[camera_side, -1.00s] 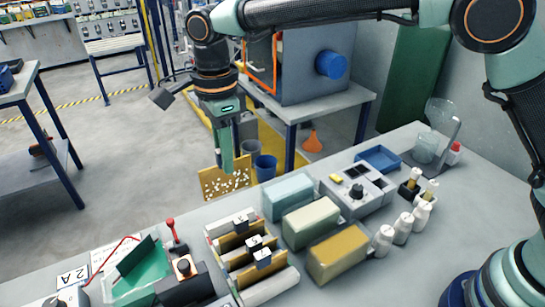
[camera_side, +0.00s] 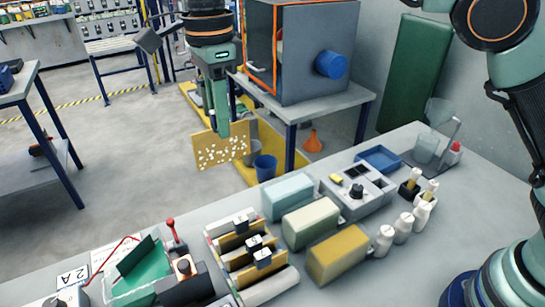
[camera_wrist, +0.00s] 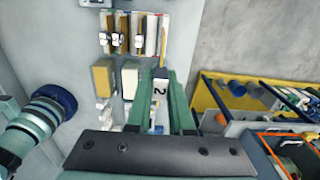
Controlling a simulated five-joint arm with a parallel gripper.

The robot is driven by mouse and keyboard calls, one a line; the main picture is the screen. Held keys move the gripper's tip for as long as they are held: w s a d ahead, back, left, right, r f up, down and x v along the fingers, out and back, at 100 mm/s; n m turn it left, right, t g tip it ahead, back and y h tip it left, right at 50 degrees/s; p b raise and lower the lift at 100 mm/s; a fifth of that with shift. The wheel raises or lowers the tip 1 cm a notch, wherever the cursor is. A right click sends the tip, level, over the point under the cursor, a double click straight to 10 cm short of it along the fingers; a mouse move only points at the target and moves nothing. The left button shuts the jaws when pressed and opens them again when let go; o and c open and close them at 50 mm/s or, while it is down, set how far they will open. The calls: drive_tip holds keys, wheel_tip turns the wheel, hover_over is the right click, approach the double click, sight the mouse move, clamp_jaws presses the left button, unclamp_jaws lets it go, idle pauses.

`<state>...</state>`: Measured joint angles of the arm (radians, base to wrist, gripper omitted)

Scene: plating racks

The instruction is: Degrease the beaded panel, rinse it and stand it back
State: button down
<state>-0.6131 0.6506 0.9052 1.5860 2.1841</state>
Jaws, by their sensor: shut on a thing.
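My gripper (camera_side: 217,132) is shut on the top of the beaded panel (camera_side: 208,153), a flat tan plate with white beads over its face. The panel hangs upright in the air beyond the table's far edge. In the wrist view the fingers (camera_wrist: 160,105) close around a white tag marked 2 (camera_wrist: 159,87); most of the panel is hidden there. The rack (camera_side: 268,290) on the table holds several tan panels with white tags. Three box-shaped tanks stand right of it: pale blue (camera_side: 288,196), cream (camera_side: 311,222) and yellow (camera_side: 338,256).
A green-lined tank (camera_side: 137,281) with a red-handled lever (camera_side: 173,231) stands left of the rack. White bottles (camera_side: 403,226), a grey control box (camera_side: 362,190) and a blue tray (camera_side: 378,159) stand to the right. A grey cabinet (camera_side: 305,60) is behind the held panel.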

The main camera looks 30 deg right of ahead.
drive_tip(key=shift+d, duration=0.1)
idle(0.5)
drive_tip(key=shift+d+f, duration=0.1)
drive_tip(key=shift+d, duration=0.15)
drive_tip(key=s+d+f, duration=0.3)
drive_tip(key=d, duration=0.4)
hover_over(314, 202)
drive_tip(key=s+a, duration=0.2)
wheel_tip(314, 202, down, 4)
drive_tip(key=shift+s+a+f, duration=0.1)
drive_tip(key=shift+s, duration=0.1)
drive_tip(key=shift+f, duration=0.2)
drive_tip(key=shift+f, duration=5.75)
drive_tip(key=shift+f, duration=0.1)
